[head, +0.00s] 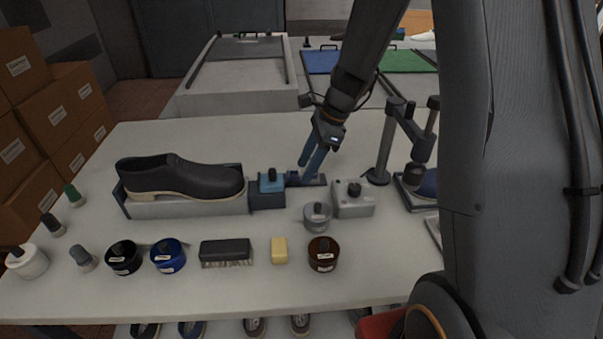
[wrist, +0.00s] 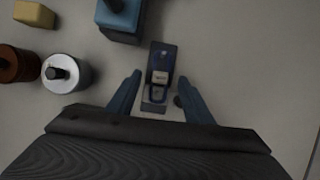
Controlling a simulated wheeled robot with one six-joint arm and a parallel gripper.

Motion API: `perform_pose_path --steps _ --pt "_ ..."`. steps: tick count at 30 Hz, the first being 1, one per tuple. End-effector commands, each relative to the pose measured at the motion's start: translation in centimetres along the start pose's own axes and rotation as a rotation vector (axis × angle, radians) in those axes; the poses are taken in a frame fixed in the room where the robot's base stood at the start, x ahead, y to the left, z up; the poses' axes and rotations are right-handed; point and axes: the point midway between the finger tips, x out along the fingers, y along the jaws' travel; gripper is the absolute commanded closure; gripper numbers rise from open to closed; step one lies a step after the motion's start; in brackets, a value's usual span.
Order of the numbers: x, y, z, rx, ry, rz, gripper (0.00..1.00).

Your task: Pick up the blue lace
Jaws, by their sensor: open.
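The blue lace (wrist: 157,92) is a small looped bundle with a pale band around it. It lies in a narrow dark holder (wrist: 163,48), seen in the wrist view. My gripper (wrist: 158,77) is open, with one blue finger on each side of the lace and a gap on both sides. In the head view my gripper (head: 313,160) points down over the holder (head: 312,182), right of the blue-topped block; the lace itself is hard to make out there.
A dark shoe (head: 180,178) sits on a grey stand at left. A blue-topped block (head: 270,182), a grey box (head: 353,200) and a grey jar (head: 317,217) stand close to the holder. A brown jar (head: 323,255), yellow block (head: 279,250) and brush (head: 225,251) are nearer the front.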

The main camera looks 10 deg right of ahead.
Motion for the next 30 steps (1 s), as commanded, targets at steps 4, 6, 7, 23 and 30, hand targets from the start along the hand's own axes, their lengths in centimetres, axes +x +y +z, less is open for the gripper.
perform_pose_path --steps 4,6,7,23,30 --pt "0.4 0.0 0.0 -0.001 0.0 0.0 0.53" --pt "0.4 0.0 0.0 -0.001 0.0 -0.001 0.53" --pt "0.4 0.0 0.0 0.0 0.0 -0.001 0.53" --pt "0.3 0.0 0.0 0.0 0.0 0.0 1.0" --pt "-0.8 -0.1 0.5 -0.002 0.0 -0.005 1.0"
